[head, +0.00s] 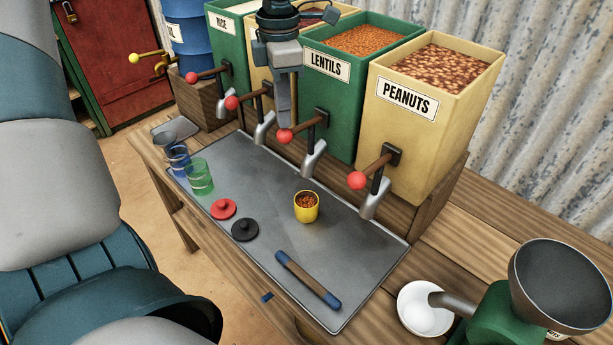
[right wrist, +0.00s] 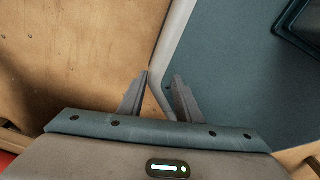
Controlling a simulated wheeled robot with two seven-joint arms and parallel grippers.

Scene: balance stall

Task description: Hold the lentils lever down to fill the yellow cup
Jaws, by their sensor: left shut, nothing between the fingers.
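The green lentils bin (head: 325,92) has a spout (head: 313,160) and a lever with a red knob (head: 285,136). The lever sits at about the same angle as the peanuts lever. The yellow cup (head: 306,207) stands upright on the metal tray below and in front of the lentils spout. Orange-brown grains show inside it. My left gripper (head: 286,122) points down, shut and empty, with its tips right at the lentils knob; I cannot tell whether they touch it. My right gripper (right wrist: 158,95) is open and empty, its fingers apart, in the right wrist view.
The peanuts bin (head: 430,105) stands right of the lentils. On the tray (head: 270,185) are green (head: 198,177) and blue (head: 178,158) cups, a red lid (head: 223,208), a black lid (head: 245,229) and a blue-ended stick (head: 307,279). A grinder (head: 555,290) and white bowl (head: 425,310) stand at right.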

